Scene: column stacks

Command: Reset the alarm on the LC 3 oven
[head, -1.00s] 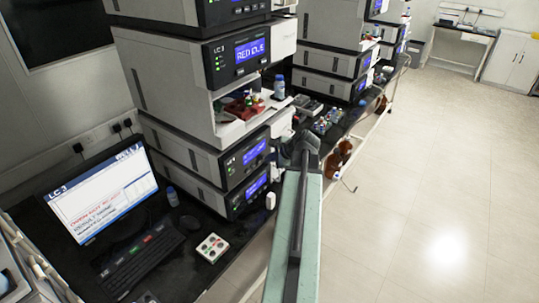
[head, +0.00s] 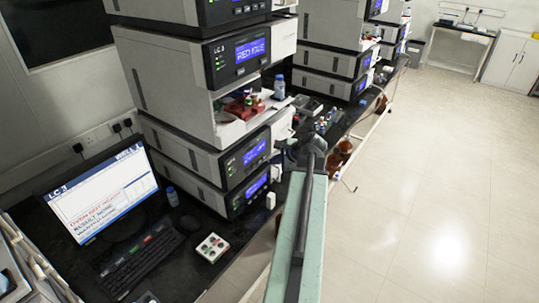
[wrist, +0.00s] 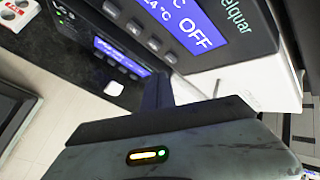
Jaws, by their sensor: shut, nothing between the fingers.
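The LC 3 stack stands left of centre in the head view, with the LC 3 label and a blue screen on an upper module (head: 238,58). A lower module with a blue display (head: 245,158) appears to be the oven. In the wrist view, a black panel (wrist: 205,45) shows a temperature ending in °C and OFF, with a row of buttons below the screen. My gripper (head: 286,152) is shut and empty, just right of this module's front. In the wrist view its dark finger part (wrist: 157,92) points up toward the panel. Contact cannot be told.
Another module (head: 240,195) lies below the oven. Bottles and more stacks stand behind my arm. The floor at right is clear.

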